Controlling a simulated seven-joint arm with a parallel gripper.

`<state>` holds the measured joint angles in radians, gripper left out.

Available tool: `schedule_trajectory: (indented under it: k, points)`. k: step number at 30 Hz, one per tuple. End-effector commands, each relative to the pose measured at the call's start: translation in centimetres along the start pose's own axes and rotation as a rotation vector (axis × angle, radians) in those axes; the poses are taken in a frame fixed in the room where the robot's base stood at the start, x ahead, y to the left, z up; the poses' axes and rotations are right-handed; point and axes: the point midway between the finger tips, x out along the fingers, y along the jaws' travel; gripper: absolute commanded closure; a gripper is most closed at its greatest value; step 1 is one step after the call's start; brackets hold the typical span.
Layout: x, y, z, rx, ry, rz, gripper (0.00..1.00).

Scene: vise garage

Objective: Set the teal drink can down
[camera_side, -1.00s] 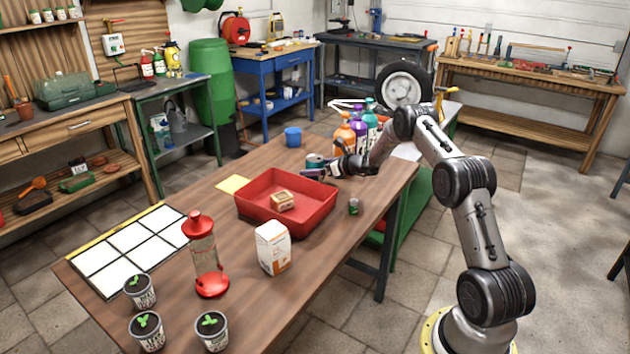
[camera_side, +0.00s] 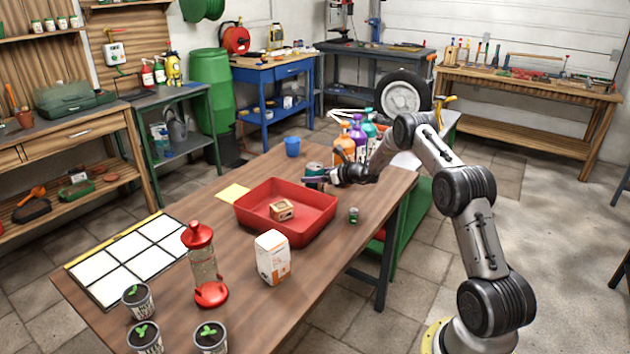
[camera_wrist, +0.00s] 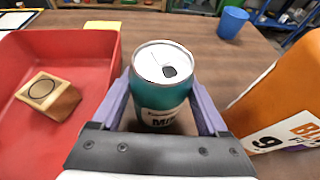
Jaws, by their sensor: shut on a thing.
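The teal drink can (camera_wrist: 162,92) stands upright between the two purple-grey fingers of my gripper (camera_wrist: 165,110) in the wrist view. The fingers are shut on its sides. Its silver top faces up, and its lower part is hidden by the gripper body. In the side view the can (camera_side: 315,169) is just behind the back right corner of the red tray, at or close to tabletop height. I cannot tell whether its base touches the table.
The red tray (camera_side: 310,232) holds a small box (camera_side: 281,209). Orange (camera_side: 345,141), purple and teal bottles stand close behind the gripper. A blue cup (camera_side: 292,147) is farther back. Bare wood (camera_wrist: 205,50) lies beyond the teal can.

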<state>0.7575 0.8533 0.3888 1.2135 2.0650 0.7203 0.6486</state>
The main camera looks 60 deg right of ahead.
Motion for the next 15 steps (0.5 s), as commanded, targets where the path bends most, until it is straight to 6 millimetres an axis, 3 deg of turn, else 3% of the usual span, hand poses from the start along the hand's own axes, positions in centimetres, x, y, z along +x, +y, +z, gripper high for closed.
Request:
schedule_trajectory:
  k: [7, 15]
  points:
    - [-1.4, 0.1, 3.0, -0.002, -0.004, -0.001, 0.82]
    - [-6.0, 1.9, 5.6, -0.002, -0.003, -0.001, 0.82]
